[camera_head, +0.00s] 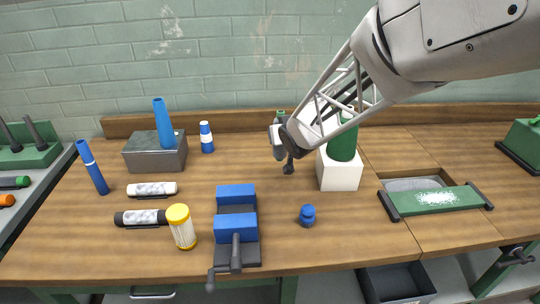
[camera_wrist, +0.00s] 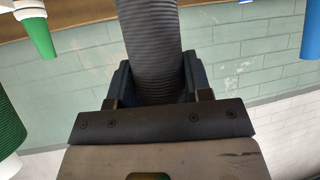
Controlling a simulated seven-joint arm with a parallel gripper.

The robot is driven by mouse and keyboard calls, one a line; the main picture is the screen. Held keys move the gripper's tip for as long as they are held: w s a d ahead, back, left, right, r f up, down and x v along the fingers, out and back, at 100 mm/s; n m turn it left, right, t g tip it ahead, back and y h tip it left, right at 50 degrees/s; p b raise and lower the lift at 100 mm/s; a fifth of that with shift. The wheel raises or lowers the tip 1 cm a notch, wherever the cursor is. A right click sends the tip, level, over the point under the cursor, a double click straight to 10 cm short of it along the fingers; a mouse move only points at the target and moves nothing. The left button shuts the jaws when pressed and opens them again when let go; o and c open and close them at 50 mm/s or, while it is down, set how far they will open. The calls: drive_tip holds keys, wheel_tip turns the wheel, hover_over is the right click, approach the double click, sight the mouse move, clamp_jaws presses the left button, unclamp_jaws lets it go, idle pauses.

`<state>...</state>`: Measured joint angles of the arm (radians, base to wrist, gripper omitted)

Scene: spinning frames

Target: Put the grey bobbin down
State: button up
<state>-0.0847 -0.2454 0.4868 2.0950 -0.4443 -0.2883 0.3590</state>
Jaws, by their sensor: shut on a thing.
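The grey bobbin (camera_wrist: 150,35) is a ribbed grey cylinder between the two dark fingers of my gripper (camera_wrist: 156,88) in the wrist view. The fingers are shut on it, and its far end runs out of the top of that view. In the head view my gripper (camera_head: 284,148) is above the rear middle of the wooden bench (camera_head: 230,170), left of a white block (camera_head: 340,173). The bobbin is hard to tell from the gripper there, and I cannot tell how far it is from the bench top.
A green cone (camera_head: 343,143) stands on the white block. A grey box (camera_head: 155,155) with a blue cylinder (camera_head: 164,122) stands left. A blue vice (camera_head: 236,228), yellow-capped jar (camera_head: 181,228) and blue knob (camera_head: 308,215) are in front. A green-topped tray (camera_head: 435,200) lies right. Bench between box and vice is clear.

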sight(282, 159)
drive_tip(key=shift+f, duration=0.1)
drive_tip(key=shift+f, duration=3)
drive_tip(key=shift+f, duration=1.9)
drive_tip(key=shift+f, duration=0.15)
drive_tip(key=o, duration=1)
drive_tip(key=shift+c, duration=0.2)
drive_tip(key=shift+s+r, duration=0.1)
drive_tip(key=shift+r, duration=0.1)
